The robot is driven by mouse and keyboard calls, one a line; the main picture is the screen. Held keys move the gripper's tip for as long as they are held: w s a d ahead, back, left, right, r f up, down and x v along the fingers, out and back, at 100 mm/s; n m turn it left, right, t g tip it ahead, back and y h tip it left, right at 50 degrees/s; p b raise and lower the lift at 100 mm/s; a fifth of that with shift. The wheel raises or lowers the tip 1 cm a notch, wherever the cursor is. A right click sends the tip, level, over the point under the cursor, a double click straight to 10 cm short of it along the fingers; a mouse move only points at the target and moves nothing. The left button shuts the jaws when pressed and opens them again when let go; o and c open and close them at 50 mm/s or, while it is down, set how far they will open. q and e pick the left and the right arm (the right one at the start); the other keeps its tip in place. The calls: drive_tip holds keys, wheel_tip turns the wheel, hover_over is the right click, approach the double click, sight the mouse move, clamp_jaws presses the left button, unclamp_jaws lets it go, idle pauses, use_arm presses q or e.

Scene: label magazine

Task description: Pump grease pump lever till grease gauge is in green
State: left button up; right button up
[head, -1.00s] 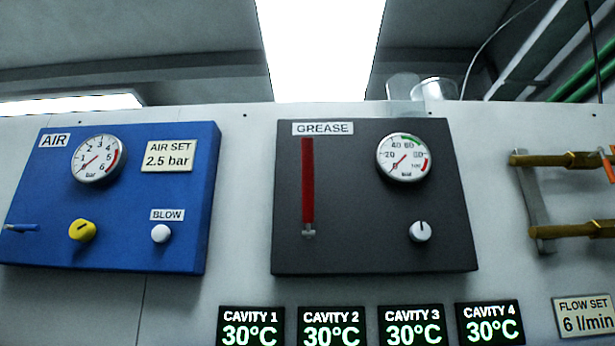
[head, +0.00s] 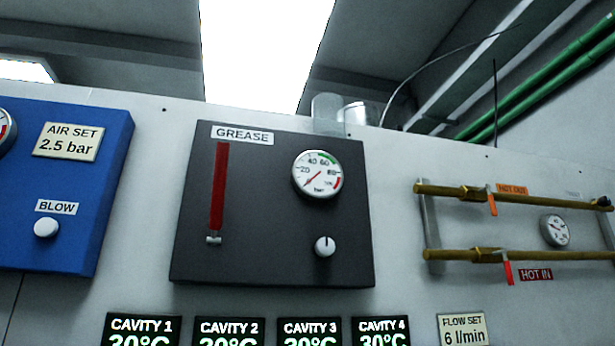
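The dark grey grease panel (head: 265,240) hangs on the white wall in the middle of the head view, under a GREASE label (head: 243,135). Its red lever (head: 218,185) stands upright on the left side, with a small grey pivot at its lower end. The round grease gauge (head: 317,175) is at the upper right of the panel. Its needle seems to point to the lower left, near the low end, outside the green arc at the top. A white knob (head: 325,246) sits below the gauge. Neither of my grippers shows.
The blue air panel (head: 75,200) is at the left, with a white BLOW knob (head: 46,228). Brass pipes (head: 520,195) with orange and red valve handles are at the right. Cavity displays (head: 228,331) sit below. No obstacle shows before the grease panel.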

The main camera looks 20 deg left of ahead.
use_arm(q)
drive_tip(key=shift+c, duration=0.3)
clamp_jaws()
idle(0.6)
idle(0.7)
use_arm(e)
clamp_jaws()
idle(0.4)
